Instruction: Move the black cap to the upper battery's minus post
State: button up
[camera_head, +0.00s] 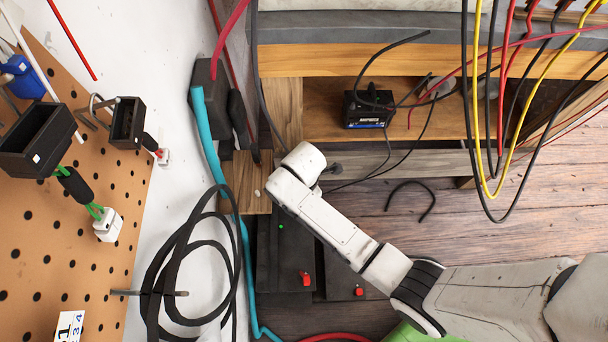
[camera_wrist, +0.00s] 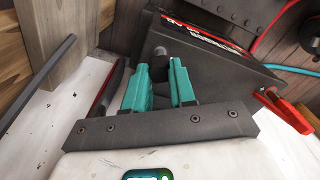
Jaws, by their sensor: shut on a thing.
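My gripper (camera_wrist: 159,72) has teal fingers shut on a small dark cylinder, the black cap (camera_wrist: 159,66), in the wrist view. The cap's far end lies against the view of a black battery (camera_wrist: 220,72) with a red-and-white label. I cannot tell whether they touch. A red terminal piece (camera_wrist: 286,110) is at the battery's right. In the head view, dark battery cases with red caps (camera_head: 306,279) (camera_head: 359,291) and a small green dot (camera_head: 281,227) are below my white wrist, which hides my fingers and the cap. The minus post is not clearly visible.
A wooden shelf holds a small black box (camera_head: 369,108) with cables. Loose black cable loops (camera_head: 160,255) and a teal hose (camera_head: 210,140) hang left of the batteries. A pegboard (camera_head: 60,230) stands at left. Wooden floor (camera_head: 480,215) is open at right.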

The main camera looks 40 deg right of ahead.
jog(key=shift+f+b, duration=0.4)
jog(key=shift+f, duration=0.3)
jog(key=shift+f+b, duration=0.55)
jog(key=shift+f, duration=0.55)
jog(key=o, duration=0.9)
jog(key=shift+c, duration=0.2)
notch_tip(320, 180, up, 11)
jog(key=p, duration=0.4)
jog(key=shift+f, duration=0.1)
